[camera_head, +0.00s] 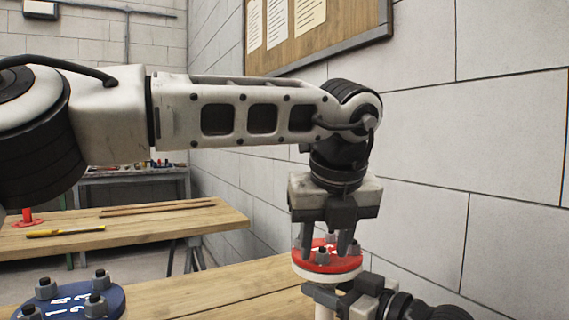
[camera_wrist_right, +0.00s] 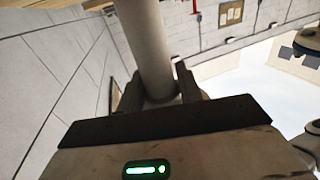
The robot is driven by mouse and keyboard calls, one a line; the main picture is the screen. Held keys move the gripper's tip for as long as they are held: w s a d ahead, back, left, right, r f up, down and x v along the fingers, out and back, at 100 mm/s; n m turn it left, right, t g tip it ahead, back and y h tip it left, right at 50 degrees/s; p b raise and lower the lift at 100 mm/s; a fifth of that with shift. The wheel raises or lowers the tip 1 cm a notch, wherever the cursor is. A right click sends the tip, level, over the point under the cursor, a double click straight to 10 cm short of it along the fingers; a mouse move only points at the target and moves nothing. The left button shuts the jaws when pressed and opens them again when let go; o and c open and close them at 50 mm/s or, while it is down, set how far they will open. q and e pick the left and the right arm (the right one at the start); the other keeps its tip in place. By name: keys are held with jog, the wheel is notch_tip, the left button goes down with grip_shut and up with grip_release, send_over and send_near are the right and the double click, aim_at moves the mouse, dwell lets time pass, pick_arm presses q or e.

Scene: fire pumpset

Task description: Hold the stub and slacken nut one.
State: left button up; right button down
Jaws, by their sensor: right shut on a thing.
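A red flange (camera_head: 318,265) with a pale rim tops the white stub (camera_head: 323,312) and carries nuts on bolts, with white markings partly hidden. My left gripper (camera_head: 328,250) points straight down over the red flange. Its two fingers stand apart, close to the nuts, and I cannot tell whether they touch one. A nut (camera_head: 322,260) shows at the flange's front. My right gripper (camera_head: 322,297) comes in from the lower right, below the flange. In the right wrist view the stub (camera_wrist_right: 146,45) runs between the fingers of the right gripper (camera_wrist_right: 160,90), which is shut on it.
A blue flange (camera_head: 68,303) with several nuts stands at the bottom left. A wooden bench (camera_head: 215,290) lies beneath. Another bench (camera_head: 175,226) behind it holds a yellow-handled tool (camera_head: 65,231). A block wall (camera_head: 470,150) stands close on the right.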

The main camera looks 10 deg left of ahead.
pick_arm(q)
jog(key=m, duration=0.1)
jog(key=m+h, duration=0.1)
jog(key=m, duration=0.1)
jog(key=m+h, duration=0.1)
jog(key=shift+a+m, duration=0.3)
jog(key=shift+m, duration=0.1)
jog(key=m, duration=0.2)
jog(key=m+h, duration=0.1)
jog(key=shift+w+a+m, duration=0.1)
jog(key=shift+a+m, duration=0.1)
jog(key=shift+m, duration=0.2)
jog(key=m+g+h, duration=0.1)
jog(key=m, duration=0.2)
jog(key=shift+w+a, duration=0.1)
jog(key=m, duration=0.2)
jog(key=m+g+h, duration=0.1)
jog(key=m, duration=0.1)
jog(key=shift+w+a+m+g, duration=0.1)
jog(key=shift+w+m+g, duration=0.1)
jog(key=shift+m+g, duration=0.1)
jog(key=v, duration=1.2)
jog(key=shift+a+m, duration=0.2)
jog(key=shift+m, duration=0.1)
pick_arm(e)
jog(key=c, duration=0.9)
grip_release()
jog(key=shift+o, duration=0.2)
